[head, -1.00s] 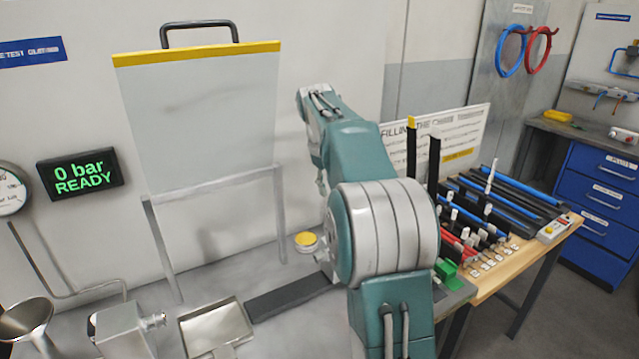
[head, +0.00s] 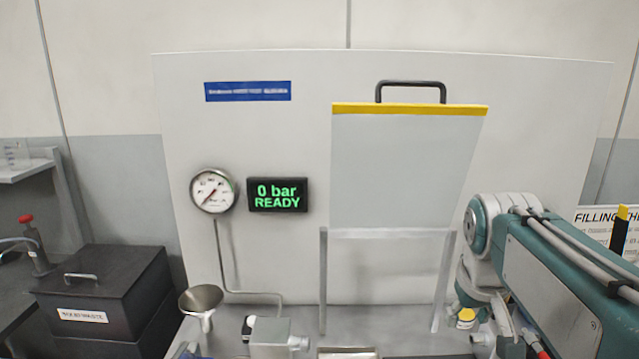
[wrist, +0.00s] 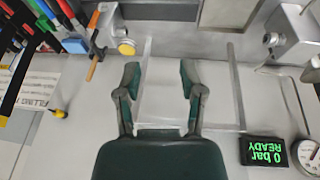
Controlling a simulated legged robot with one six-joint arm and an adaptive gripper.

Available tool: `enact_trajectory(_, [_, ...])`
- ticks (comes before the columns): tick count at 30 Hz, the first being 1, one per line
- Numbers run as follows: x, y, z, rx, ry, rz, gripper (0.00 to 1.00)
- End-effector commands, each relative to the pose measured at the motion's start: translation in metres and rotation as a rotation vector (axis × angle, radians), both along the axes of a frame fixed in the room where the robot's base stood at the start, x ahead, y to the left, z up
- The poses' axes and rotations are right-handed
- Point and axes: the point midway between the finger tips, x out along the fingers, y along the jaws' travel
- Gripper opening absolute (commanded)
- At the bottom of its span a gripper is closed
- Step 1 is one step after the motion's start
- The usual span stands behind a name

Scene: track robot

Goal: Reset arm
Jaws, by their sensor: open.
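My gripper (wrist: 160,82) is open in the wrist view. Its two dark green fingers stand apart with nothing between them. Behind them is the clear guard panel on its pale frame. In the head view my arm (head: 560,270) is bent at the right edge, in front of the bench, with its lower part cut off by the picture. I cannot make out the gripper's fingers in that view.
A guard panel (head: 405,165) with a yellow top edge stands at the wall board. A display (head: 278,195) reads "0 bar READY", next to a round gauge (head: 213,190). A funnel (head: 201,300), a metal block (head: 270,336) and a black lidded bin (head: 105,290) stand lower left.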

Motion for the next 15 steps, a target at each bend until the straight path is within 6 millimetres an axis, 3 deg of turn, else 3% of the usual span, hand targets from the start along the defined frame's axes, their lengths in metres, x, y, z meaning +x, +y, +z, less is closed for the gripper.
enact_trajectory(1, [-0.016,0.01,-0.004,0.008,-0.022,0.007,0.51])
enact_trajectory(9, [-0.089,0.049,-0.045,0.071,-0.129,0.015,0.51])
enact_trajectory(15, [-0.122,0.064,-0.074,0.109,-0.18,0.015,0.51])
